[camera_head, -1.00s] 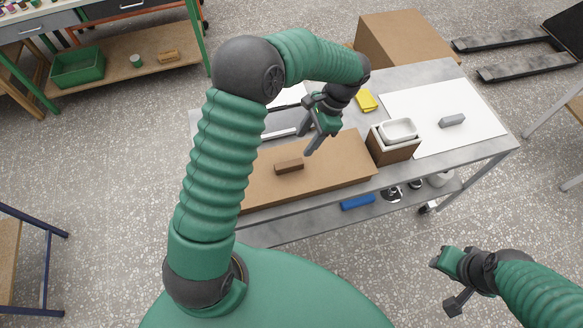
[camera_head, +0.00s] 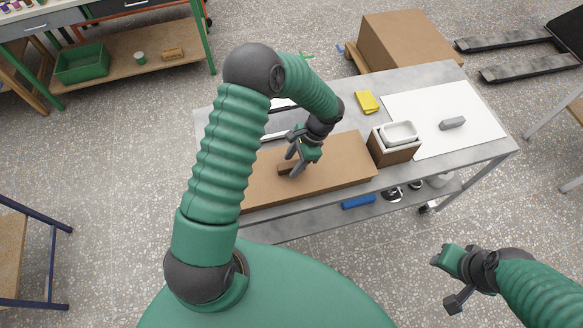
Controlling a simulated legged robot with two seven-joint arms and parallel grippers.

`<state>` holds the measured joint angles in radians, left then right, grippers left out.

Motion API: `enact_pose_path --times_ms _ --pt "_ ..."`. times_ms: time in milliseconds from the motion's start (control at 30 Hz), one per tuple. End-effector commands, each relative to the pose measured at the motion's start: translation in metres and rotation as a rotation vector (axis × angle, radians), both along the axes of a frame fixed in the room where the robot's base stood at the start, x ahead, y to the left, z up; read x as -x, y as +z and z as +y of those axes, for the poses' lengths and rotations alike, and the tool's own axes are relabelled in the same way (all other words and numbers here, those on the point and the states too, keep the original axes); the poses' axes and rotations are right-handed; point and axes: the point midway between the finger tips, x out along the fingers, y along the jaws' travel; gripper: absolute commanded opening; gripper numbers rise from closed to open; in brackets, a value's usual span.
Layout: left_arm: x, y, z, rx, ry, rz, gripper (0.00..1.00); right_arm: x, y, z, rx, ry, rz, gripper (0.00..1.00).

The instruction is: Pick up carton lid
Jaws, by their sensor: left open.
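The carton lid (camera_head: 340,172) is a flat brown panel lying on the grey metal table, with a small dark-brown block handle (camera_head: 283,170) on top. My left gripper (camera_head: 292,166) is open and low over the lid, with its fingers at the handle. It hides part of the handle, and I cannot tell whether the fingers touch it. The lid's left part is hidden behind my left arm. My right gripper (camera_head: 444,281) is open and empty, above the floor at the lower right, away from the table.
A brown box with white trays (camera_head: 399,132) stands right beside the lid. A yellow item (camera_head: 367,101) and a grey block on a white sheet (camera_head: 430,90) lie farther back. A large cardboard box (camera_head: 405,42) stands behind the table (camera_head: 480,146).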

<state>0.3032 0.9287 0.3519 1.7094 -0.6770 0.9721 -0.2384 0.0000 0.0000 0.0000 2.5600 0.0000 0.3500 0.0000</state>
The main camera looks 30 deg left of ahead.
Motion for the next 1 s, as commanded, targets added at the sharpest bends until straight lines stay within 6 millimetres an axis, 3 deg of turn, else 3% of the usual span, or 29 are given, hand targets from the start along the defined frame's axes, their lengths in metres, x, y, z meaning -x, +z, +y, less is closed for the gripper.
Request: enact_pose_path --times_ms 567,933,1000 --pt "-0.0002 -0.0046 0.0001 -0.001 0.0 0.001 0.49 0.0 -0.0014 0.0 0.0 0.0 0.0 0.36" --pt "-0.0003 -0.0046 0.0 0.0 0.0 0.0 0.03 0.0 -0.0014 0.0 0.0 0.0 0.0 0.36" --pt "-0.0003 -0.0046 0.0 0.0 0.0 0.0 0.0 0.0 -0.0014 0.0 0.0 0.0 0.0 0.36"
